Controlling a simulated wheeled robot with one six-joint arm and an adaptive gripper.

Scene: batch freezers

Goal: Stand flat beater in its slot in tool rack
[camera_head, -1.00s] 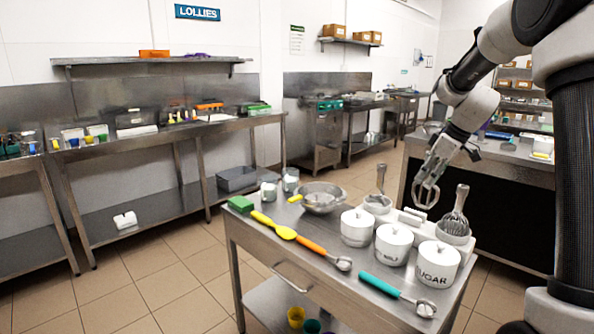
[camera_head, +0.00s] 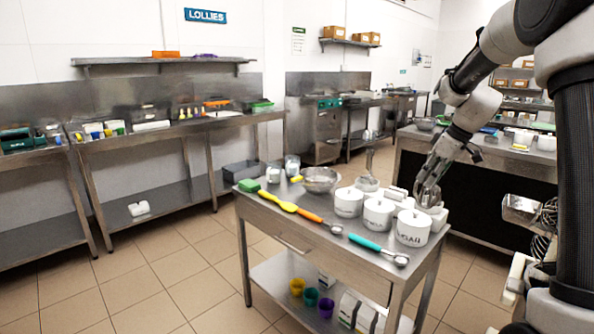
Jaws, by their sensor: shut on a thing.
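My gripper (camera_head: 428,188) is shut on the flat beater (camera_head: 430,198), a grey metal tool that is small and partly covered by the fingers. It is low over the right part of the white tool rack (camera_head: 439,218) at the cart's back edge. I cannot tell whether the beater touches the rack or stands in its slot. Another metal tool (camera_head: 369,164) stands upright at the rack's left end. A whisk (camera_head: 546,216) shows sideways at the right, away from the rack and partly behind my arm column.
Three white canisters (camera_head: 378,214) stand in front of the rack. Open floor lies left of the cart.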

